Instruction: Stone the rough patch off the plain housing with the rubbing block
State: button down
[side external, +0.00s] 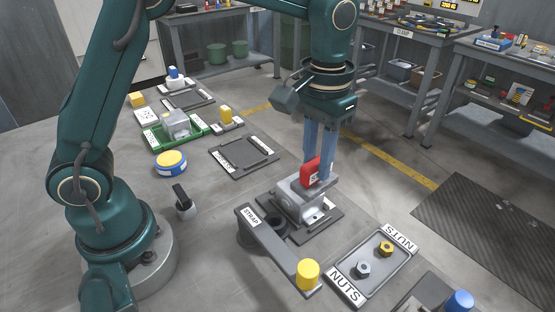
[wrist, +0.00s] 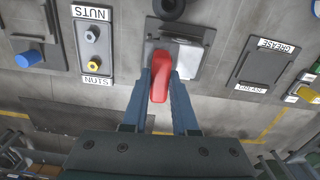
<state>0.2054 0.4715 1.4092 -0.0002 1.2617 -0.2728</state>
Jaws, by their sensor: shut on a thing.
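A grey metal housing (side external: 299,204) sits on a dark square pad (side external: 327,221) in the side view. It also shows in the wrist view as a pale shape (wrist: 188,62), partly hidden by the block. My gripper (side external: 316,172) points down over the housing, its blue fingers shut on a red block (side external: 309,174), which I take for the rubbing block. The red block also shows between the fingers in the wrist view (wrist: 160,80). It is right at the housing's top; I cannot tell whether they touch. I cannot make out a rough patch.
A grey strap arm (side external: 275,247) with a yellow knob (side external: 308,274) stands in front of the housing. A nuts tray (side external: 359,283) lies to the right. An empty dark tray (side external: 247,154) lies behind left. A second grey housing (side external: 177,125) is in a green tray (side external: 188,145).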

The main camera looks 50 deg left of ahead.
jog(key=shift+r, duration=2.5)
